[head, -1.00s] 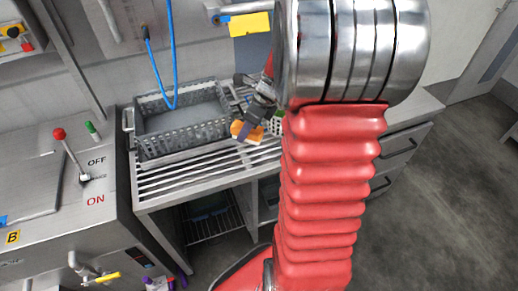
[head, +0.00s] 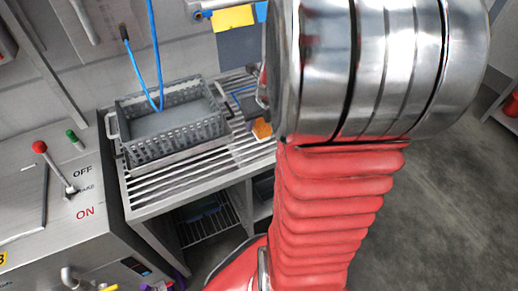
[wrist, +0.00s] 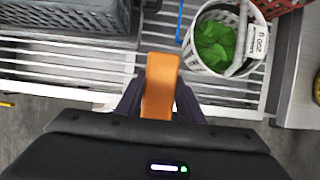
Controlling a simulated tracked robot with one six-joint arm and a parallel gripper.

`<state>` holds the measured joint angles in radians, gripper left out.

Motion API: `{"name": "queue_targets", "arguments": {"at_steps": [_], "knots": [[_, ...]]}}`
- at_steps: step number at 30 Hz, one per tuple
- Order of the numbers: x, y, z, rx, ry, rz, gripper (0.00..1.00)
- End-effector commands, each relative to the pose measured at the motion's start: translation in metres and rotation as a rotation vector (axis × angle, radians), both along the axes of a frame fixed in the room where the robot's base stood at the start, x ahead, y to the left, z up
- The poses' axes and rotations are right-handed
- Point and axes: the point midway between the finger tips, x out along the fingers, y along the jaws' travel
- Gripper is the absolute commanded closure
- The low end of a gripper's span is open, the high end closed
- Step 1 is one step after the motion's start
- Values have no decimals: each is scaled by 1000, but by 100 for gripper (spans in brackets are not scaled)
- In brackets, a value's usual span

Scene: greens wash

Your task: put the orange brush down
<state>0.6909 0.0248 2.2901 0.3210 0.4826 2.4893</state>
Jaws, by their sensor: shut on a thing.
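The orange brush (wrist: 160,85) is held upright in the wrist view between the two dark fingers of my gripper (wrist: 158,104), which is shut on it. It also shows as a small orange patch (head: 262,129) in the head view, at the left edge of my arm. It is over the slatted metal rack (wrist: 85,65); I cannot tell whether it touches the slats. My gripper is mostly hidden behind my arm in the head view.
A grey perforated crate (head: 180,141) stands on the rack to the left. A white bucket (wrist: 245,68) with green leaves stands close to the brush's right, with a red basket (wrist: 283,6) beyond. Bare slats (head: 190,180) lie in front of the crate.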

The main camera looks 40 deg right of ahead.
Motion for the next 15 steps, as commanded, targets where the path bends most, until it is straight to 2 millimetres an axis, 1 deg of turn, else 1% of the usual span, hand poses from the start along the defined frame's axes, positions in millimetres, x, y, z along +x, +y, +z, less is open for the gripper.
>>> {"name": "queue_targets", "arguments": {"at_steps": [4, 7, 15], "knots": [[2, 2, -2, 0, 0, 7, 90], [2, 3, -10, 1, 1, 9, 90], [2, 3, -51, 3, 3, 8, 90]]}}
